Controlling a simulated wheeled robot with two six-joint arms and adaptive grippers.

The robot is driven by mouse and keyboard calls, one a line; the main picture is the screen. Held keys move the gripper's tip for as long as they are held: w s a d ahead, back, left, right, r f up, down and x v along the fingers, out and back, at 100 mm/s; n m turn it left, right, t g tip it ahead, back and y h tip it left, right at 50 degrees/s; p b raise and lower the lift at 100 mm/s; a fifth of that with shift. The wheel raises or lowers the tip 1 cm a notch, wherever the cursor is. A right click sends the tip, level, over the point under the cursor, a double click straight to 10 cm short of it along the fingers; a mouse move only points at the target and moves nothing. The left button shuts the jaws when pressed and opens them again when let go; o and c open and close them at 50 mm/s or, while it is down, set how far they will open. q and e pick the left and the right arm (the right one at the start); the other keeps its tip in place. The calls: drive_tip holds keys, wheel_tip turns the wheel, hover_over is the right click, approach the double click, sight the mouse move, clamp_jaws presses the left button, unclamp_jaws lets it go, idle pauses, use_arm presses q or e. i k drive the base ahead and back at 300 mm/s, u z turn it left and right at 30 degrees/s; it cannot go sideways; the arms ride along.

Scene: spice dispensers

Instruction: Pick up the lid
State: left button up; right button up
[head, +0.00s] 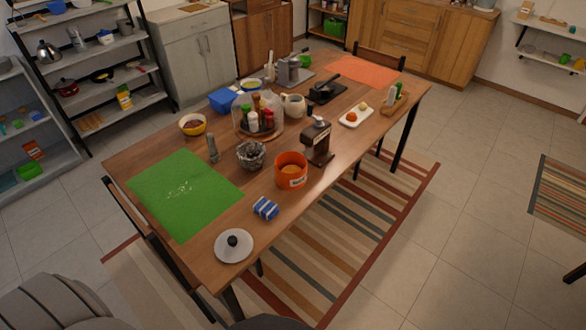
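The lid (233,250) is a pale round disc with a black knob on top. It lies flat, knob up, on the near corner of the wooden table (218,275), close to the edge. An open orange container (291,181) with a label stands farther back on the table, with orange-brown contents. Neither of my grippers shows in the head view, so I cannot see where they are relative to the lid.
A blue-and-white packet (265,208) lies between lid and orange container. A green mat (185,215) with pale specks lies left of them. A dark grinder (318,142), a dark wrapped bowl (251,155) and a spice carousel (259,110) stand behind. Bare tabletop surrounds the lid.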

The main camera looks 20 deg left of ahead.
sight(233, 244)
drive_tip(key=u, duration=1.45)
